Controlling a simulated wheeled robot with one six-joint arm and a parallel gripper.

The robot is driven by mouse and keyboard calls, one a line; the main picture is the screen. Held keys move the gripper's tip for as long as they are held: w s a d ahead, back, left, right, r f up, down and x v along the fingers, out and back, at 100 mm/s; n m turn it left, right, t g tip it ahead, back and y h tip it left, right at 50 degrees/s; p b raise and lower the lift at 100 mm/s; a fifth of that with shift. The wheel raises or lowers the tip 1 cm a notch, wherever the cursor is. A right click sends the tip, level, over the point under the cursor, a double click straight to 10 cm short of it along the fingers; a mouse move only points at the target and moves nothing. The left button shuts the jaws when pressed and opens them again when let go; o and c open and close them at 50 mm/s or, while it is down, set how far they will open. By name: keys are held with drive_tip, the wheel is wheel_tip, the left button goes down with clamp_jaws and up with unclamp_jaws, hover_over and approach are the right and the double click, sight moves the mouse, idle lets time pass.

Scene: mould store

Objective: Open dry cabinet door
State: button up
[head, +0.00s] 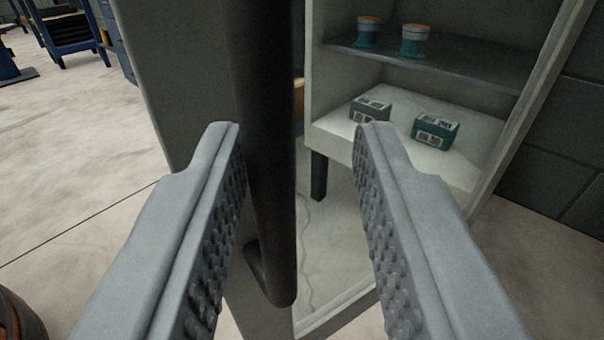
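My gripper (298,130) is open, with one ridged grey finger on each side of the picture. The dark vertical bar handle (270,150) of the dry cabinet door runs between the fingers, close beside the left one. I cannot tell whether they touch. A clear gap separates the handle from the right finger. The door's grey frame (185,75) is behind the handle. The door appears ajar: floor and a cabinet leg show through its glass, beyond its bottom rail (340,310).
Inside the cabinet, two teal-and-orange jars (415,40) stand on the dark upper shelf (470,65). A grey box (370,108) and a teal box (435,130) sit below. A dark block wall (550,150) is at right. The pale floor (80,140) is largely clear at left.

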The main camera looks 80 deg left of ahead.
drive_tip(key=s+d, duration=0.1)
drive_tip(key=d, duration=0.5)
drive_tip(key=shift+s+d, duration=0.15)
drive_tip(key=shift+d, duration=0.25)
